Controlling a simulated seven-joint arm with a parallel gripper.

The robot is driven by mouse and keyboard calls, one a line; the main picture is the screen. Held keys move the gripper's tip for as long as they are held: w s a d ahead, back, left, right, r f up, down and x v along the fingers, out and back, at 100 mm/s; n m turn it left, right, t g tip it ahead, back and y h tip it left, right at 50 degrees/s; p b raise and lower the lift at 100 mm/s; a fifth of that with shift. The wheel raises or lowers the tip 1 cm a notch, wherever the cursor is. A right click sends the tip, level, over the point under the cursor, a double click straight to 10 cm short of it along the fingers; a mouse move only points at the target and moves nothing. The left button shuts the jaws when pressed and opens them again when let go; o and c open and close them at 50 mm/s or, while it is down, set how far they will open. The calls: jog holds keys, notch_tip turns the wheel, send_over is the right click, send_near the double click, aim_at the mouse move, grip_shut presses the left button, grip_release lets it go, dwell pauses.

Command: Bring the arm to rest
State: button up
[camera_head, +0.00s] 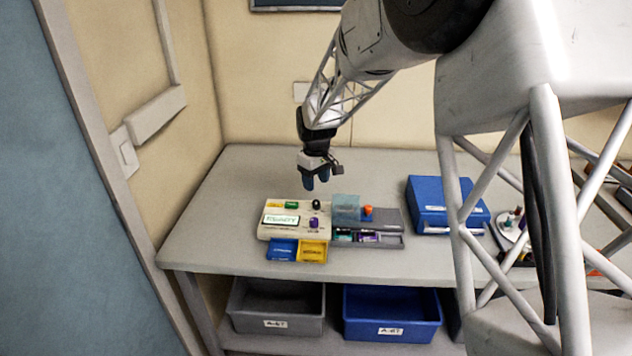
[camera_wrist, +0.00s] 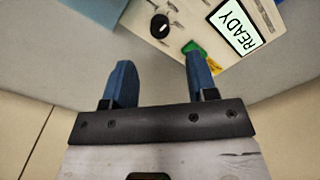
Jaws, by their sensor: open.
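My gripper (camera_head: 316,181) hangs above the back part of the table, a little behind and above the pump panel. Its two blue fingers are apart with nothing between them, as the wrist view (camera_wrist: 160,80) also shows. The cream pump panel (camera_head: 294,232) lies on the table with a screen (camera_head: 281,219) lit with READY, a black knob (camera_head: 316,204) and a purple knob (camera_head: 314,223). In the wrist view the READY screen (camera_wrist: 236,28) and black knob (camera_wrist: 160,26) lie beyond the fingers.
A grey unit with a translucent blue cover (camera_head: 346,207) and an orange knob (camera_head: 367,210) stands right of the panel. A blue case (camera_head: 446,204) lies farther right. Grey (camera_head: 277,307) and blue (camera_head: 391,314) bins sit below. The table's left side is clear.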

jog(key=s+d+r+m+t, duration=0.1)
jog(key=s+d+r+m, duration=0.1)
jog(key=s+d+r, duration=0.7)
jog(key=s+d+r+m, duration=0.3)
jog(key=s+d+r, duration=0.25)
jog(key=s, duration=0.55)
jog(key=s+d+m, duration=0.2)
jog(key=s+d, duration=0.3)
jog(key=s, duration=0.8)
jog(key=s+d+m+t, duration=0.1)
jog(key=s+d+m, duration=0.2)
jog(key=s, duration=1)
jog(key=shift+d+f+t, duration=0.3)
jog(key=shift+d+f, duration=0.1)
jog(key=shift+d, duration=0.8)
